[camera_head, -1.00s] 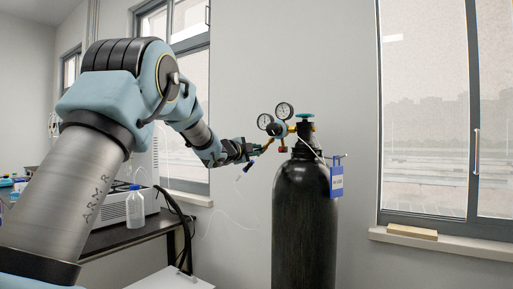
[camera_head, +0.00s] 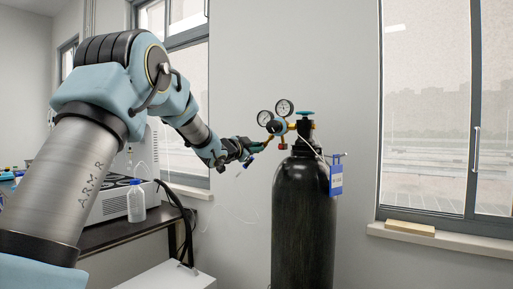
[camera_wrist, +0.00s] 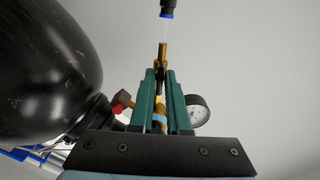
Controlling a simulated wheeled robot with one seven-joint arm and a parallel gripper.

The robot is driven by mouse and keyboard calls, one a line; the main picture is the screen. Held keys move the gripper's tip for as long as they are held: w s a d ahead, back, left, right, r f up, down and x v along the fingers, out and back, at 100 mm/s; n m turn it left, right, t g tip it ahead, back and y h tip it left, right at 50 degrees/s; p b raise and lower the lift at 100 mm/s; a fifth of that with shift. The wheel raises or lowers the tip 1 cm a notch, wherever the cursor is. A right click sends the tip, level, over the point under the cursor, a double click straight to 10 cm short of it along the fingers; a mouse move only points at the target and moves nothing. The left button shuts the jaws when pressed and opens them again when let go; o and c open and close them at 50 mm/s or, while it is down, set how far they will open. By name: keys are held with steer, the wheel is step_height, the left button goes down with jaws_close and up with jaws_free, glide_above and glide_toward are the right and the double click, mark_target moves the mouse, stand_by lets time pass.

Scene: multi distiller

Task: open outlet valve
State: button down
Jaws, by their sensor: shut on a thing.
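A tall black gas cylinder (camera_head: 303,225) stands upright against the wall, with a teal top valve (camera_head: 305,113). Its brass regulator carries two round gauges (camera_head: 284,107) to the left of the cylinder's neck. My gripper (camera_head: 256,146) is at the regulator's left side. In the wrist view, my gripper's green fingers (camera_wrist: 166,98) are shut around a small dark part, the outlet valve (camera_wrist: 158,78), on the brass outlet (camera_wrist: 162,54). The fingers hide most of the valve. One gauge (camera_wrist: 197,112) shows beside the right finger, and a red-ended brass part (camera_wrist: 121,104) beside the left.
A blue-and-white tag (camera_head: 336,180) hangs on the cylinder's right. A dark bench (camera_head: 125,232) with a white instrument and a plastic bottle (camera_head: 136,205) stands at left. A thin clear tube hangs below the outlet.

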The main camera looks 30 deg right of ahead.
steer(key=shift+f, duration=0.1)
steer(key=c, duration=0.9)
jaws_free()
steer(key=b+v, duration=0.3)
steer(key=v, duration=0.8)
steer(key=shift+w, duration=0.15)
steer(key=w+a+f+n+t+y, duration=0.35)
steer(key=a+f+n+y, duration=0.45)
steer(key=a, duration=0.5)
steer(key=s+a+f+n+g+y+p, duration=0.1)
steer(key=s+a+f+n+g+y, duration=0.3)
steer(key=a+f, duration=0.85)
steer(key=s+a+f+n+g+y, duration=0.1)
steer(key=s+a+f+n+g, duration=0.2)
steer(key=s+a, duration=0.4)
steer(key=s+a+f+n+g+y+p, duration=0.1)
steer(key=s+a+f, duration=0.5)
steer(key=s, duration=0.8)
steer(key=a+n+g+y, duration=0.1)
steer(key=n+g, duration=0.1)
steer(key=n, duration=0.1)
steer(key=shift+s+a+f+n+g+y, duration=0.2)
steer(key=shift+a+n+g+y, duration=0.1)
steer(key=shift+a+n+g, duration=0.1)
